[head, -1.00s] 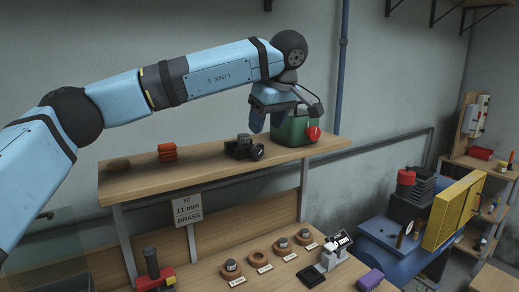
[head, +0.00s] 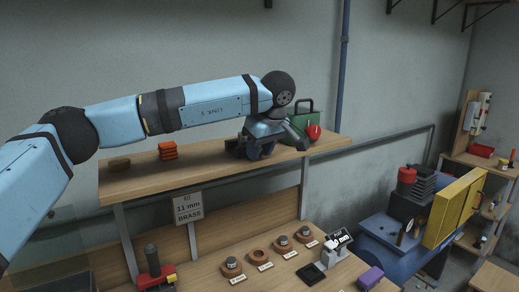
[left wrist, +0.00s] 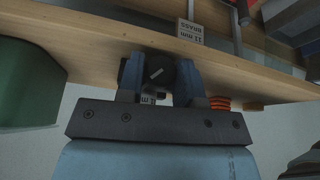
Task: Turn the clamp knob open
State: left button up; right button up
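The clamp (head: 233,147) is a small dark block on the wooden shelf, mostly hidden behind my left gripper in the head view. In the left wrist view its black round knob (left wrist: 156,71) shows a pale line lying at a slant. My left gripper (left wrist: 159,72) has its two blue fingers spread, with the knob showing in the gap between them. The left finger overlaps part of the clamp. I cannot tell whether the fingers touch the knob. In the head view the left gripper (head: 260,148) is low over the shelf. My right gripper is not in view.
The shelf also holds a green case (head: 299,122) with a red knob (head: 314,132) close to the right of my gripper, an orange stack (head: 168,150) and a brown piece (head: 119,163). A sign (head: 188,207) hangs below. Several labelled rings stand on the lower bench.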

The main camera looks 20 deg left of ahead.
pick_arm(q)
jog(key=shift+c, duration=1.1)
jog(key=shift+f+b, duration=0.25)
jog(key=shift+b, duration=0.15)
jog(key=shift+s+a+f+t+h+b, duration=0.15)
jog(key=shift+t+h+b, duration=0.4)
jog(key=shift+b, duration=0.5)
jog(key=shift+r+n+t+h+b, duration=0.25)
jog(key=shift+r+n+t+b, duration=0.05)
jog(key=shift+t, duration=0.05)
jog(key=o, duration=0.9)
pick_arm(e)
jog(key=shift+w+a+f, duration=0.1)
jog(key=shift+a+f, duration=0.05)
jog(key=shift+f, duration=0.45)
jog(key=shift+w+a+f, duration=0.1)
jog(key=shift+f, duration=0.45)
pick_arm(q)
jog(key=shift+r, duration=0.1)
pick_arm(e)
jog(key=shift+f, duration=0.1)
